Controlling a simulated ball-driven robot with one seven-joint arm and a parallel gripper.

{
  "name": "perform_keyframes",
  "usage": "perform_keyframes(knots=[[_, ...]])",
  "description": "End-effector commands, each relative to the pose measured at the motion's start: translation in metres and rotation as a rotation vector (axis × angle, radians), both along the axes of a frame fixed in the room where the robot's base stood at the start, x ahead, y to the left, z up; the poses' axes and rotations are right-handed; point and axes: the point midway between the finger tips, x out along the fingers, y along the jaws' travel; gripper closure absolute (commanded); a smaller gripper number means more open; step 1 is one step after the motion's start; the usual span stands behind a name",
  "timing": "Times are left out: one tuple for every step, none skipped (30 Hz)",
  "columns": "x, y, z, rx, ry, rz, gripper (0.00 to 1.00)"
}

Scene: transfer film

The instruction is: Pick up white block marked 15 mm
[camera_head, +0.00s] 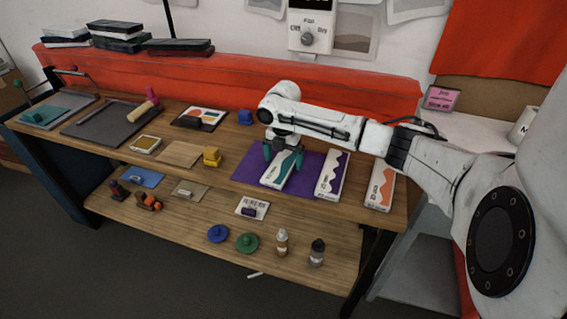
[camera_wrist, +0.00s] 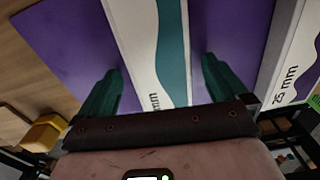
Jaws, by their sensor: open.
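A white block with a teal wave (camera_head: 273,179) lies on the purple mat (camera_head: 248,165) in the head view. In the wrist view the same block (camera_wrist: 133,40) runs between my fingers; its label shows only "mm", with the number hidden. My gripper (camera_head: 283,152) is open over this block. In the wrist view my gripper (camera_wrist: 160,85) has one green finger on each side of the block, with gaps showing. I cannot tell how far down the fingers reach.
A white block with a purple wave (camera_head: 332,178), marked 25 mm in the wrist view (camera_wrist: 290,65), lies just to the right. An orange-patterned white block (camera_head: 380,188) lies farther right. A yellow object (camera_head: 211,157) stands left of the mat.

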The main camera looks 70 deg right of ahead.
Motion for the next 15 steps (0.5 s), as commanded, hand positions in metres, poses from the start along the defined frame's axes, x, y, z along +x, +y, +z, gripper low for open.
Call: perform_keyframes(knots=[[0.0001,-0.0001,-0.002,0.0,0.0,0.0,0.0],[0.0002,-0.0001,-0.0029,-0.001,-0.001,0.0,0.0],[0.0002,-0.0002,-0.0035,-0.001,-0.001,0.0,0.0],[0.0002,-0.0002,-0.0036,-0.001,-0.001,0.0,0.0],[0.0002,-0.0002,-0.0036,-0.001,-0.001,0.0,0.0],[0.0002,-0.0002,-0.0035,-0.001,-0.001,0.0,0.0],[0.0002,-0.0002,-0.0035,-0.001,-0.001,0.0,0.0],[0.0002,-0.0002,-0.0034,-0.001,-0.001,0.0,0.0],[0.0002,-0.0002,-0.0034,-0.001,-0.001,0.0,0.03],[0.0002,-0.0002,-0.0033,-0.001,-0.001,0.0,0.06],[0.0002,-0.0002,-0.0033,-0.001,-0.001,0.0,0.09],[0.0002,-0.0003,-0.0032,-0.001,-0.001,0.0,0.12],[0.0002,-0.0002,-0.0032,-0.001,-0.001,0.0,0.15],[0.0002,-0.0003,-0.0031,-0.001,-0.001,0.0,0.18],[0.0002,-0.0003,-0.0031,-0.001,-0.001,0.0,0.22]])
